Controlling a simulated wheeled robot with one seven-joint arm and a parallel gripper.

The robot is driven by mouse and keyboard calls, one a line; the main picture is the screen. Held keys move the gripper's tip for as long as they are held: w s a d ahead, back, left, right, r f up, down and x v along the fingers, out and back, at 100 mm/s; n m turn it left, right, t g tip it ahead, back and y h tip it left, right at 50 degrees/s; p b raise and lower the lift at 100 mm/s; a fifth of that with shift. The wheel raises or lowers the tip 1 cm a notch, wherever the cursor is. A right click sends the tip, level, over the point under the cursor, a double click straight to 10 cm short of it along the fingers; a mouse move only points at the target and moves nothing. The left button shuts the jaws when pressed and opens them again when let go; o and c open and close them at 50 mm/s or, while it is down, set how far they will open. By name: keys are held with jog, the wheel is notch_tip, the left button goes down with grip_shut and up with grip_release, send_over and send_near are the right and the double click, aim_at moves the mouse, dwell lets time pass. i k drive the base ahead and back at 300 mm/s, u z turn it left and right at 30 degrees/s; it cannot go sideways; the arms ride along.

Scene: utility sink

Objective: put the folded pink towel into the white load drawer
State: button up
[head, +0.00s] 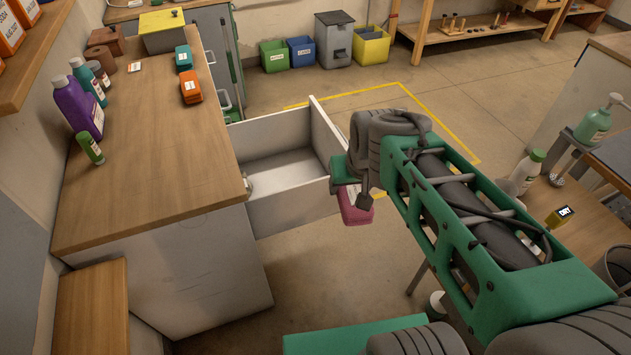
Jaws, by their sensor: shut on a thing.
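The folded pink towel (355,212) hangs in my gripper (351,186), just right of the white load drawer's front panel. Part of the towel is hidden behind the gripper. The white load drawer (292,209) is pulled out from the counter's right side, and the part of its inside that I can see is empty. My gripper is shut on the towel, outside the drawer; how high it is over the floor is hard to tell.
The wooden counter (150,165) holds bottles (72,103) on its left and an orange box (190,86) near the back. A green bin (275,56), a blue bin and a yellow bin stand at the back. A wooden bench (545,205) is at right. Floor beyond the drawer is clear.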

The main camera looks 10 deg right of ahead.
aim_at(293, 183)
jog(key=z, duration=0.05)
jog(key=i, duration=0.9)
jog(key=u, duration=2.6)
